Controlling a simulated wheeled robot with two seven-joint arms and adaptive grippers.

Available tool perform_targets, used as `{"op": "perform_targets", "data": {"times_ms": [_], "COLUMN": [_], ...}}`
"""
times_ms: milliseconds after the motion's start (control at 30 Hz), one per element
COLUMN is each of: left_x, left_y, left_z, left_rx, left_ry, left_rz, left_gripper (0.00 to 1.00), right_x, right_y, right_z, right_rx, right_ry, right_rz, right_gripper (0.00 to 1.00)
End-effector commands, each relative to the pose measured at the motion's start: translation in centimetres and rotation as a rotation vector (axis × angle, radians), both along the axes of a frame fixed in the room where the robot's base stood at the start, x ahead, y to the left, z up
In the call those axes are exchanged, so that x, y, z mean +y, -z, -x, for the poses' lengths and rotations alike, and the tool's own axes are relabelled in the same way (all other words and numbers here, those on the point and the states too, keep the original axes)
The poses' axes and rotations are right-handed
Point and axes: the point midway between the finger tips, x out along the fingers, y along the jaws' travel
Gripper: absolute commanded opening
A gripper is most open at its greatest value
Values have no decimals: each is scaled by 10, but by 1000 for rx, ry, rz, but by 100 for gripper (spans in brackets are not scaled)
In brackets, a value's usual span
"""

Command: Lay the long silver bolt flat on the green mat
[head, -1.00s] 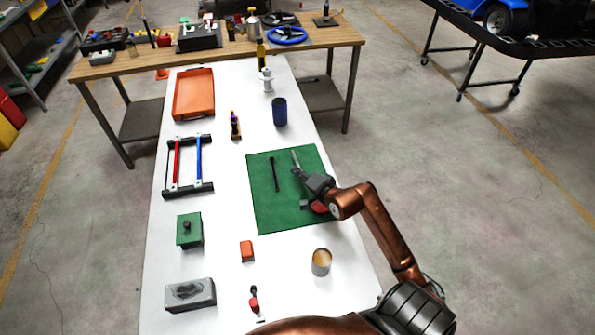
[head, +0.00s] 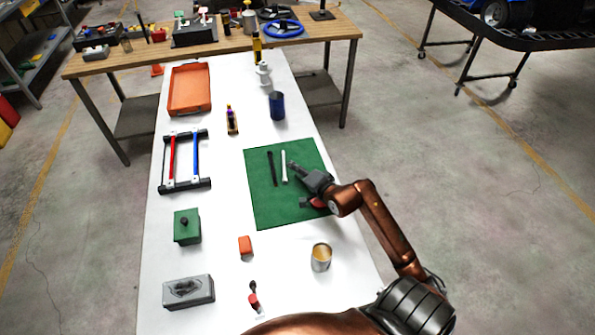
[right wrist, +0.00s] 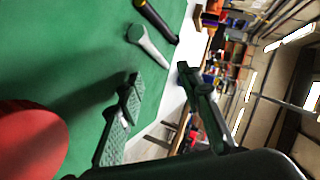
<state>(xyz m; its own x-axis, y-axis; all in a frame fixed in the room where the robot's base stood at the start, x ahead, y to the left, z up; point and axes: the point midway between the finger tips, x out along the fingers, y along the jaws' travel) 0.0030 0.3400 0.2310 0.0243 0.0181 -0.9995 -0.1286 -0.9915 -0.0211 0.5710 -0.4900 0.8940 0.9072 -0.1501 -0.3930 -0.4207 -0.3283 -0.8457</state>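The long silver bolt (head: 284,166) lies flat on the green mat (head: 262,208), beside a black bolt-like piece (head: 272,168) and roughly parallel to it. In the right wrist view the silver bolt (right wrist: 151,46) rests on the mat, its head towards the left. My right gripper (head: 294,168) is just right of the bolt, low over the mat. In the right wrist view its two fingers (right wrist: 160,80) are apart with nothing between them, and the bolt is beyond the tips. My left gripper is out of view.
A red object (head: 318,202), partly hidden by my gripper, is at the mat's right side. A blue cup (head: 277,106) stands beyond the mat. The mat's lower left is clear.

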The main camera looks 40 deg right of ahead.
Motion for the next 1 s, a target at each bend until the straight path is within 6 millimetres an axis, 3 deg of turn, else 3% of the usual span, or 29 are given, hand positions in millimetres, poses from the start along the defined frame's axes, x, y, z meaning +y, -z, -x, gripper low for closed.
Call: {"op": "perform_targets", "data": {"times_ms": [233,700,1000], "left_x": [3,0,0], "left_y": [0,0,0], "left_z": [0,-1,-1], "left_rx": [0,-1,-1], "left_ry": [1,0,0], "left_rz": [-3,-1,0], "left_gripper": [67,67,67], "right_x": [1,15,18], "right_y": [-3,-38,-47], "right_z": [9,90,109], "right_rx": [2,2,0], "right_ry": [1,0,0], "right_rz": [0,2,0], "right_gripper": [33,33,33]}}
